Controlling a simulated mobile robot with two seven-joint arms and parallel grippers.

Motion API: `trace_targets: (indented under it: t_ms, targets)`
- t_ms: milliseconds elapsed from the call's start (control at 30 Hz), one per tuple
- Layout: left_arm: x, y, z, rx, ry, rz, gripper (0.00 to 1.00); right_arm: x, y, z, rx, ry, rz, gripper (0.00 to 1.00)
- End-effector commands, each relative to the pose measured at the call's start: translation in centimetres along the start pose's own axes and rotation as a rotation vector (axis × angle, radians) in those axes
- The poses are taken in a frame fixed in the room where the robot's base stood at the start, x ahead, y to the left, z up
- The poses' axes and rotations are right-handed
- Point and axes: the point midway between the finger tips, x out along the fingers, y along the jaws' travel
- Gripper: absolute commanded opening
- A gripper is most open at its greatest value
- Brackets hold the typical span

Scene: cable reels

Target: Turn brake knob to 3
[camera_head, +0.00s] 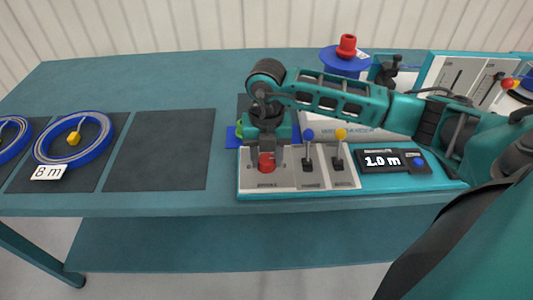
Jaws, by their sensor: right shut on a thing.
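The brake knob (266,163) is red and sits at the left end of the grey control panel (317,178), above a small dark label. My right gripper (266,150) points down over the knob and is shut on it. The fingers and hand cover the knob's upper part and any scale behind it, so its setting cannot be read. My left gripper is not in view.
Right of the knob stand a blue-topped lever (308,136) and a yellow-topped lever (341,136). A display (384,161) reads 1.0 m. An empty mat (160,150) is between.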

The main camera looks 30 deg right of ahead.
Motion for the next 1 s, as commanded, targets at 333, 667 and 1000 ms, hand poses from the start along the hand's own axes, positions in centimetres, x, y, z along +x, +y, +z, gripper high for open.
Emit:
trace_targets:
  t_ms: [333, 667, 1000]
  targets:
    - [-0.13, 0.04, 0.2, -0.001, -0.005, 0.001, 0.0, -0.11, 0.01, 0.11, 0.014, -0.003, 0.001, 0.13]
    - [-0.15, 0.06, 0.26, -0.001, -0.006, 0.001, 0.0, -0.07, 0.0, 0.07, 0.012, -0.002, 0.001, 0.64]
    - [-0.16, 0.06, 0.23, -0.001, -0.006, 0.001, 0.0, -0.33, 0.02, 0.04, 0.01, -0.001, 0.001, 0.69]
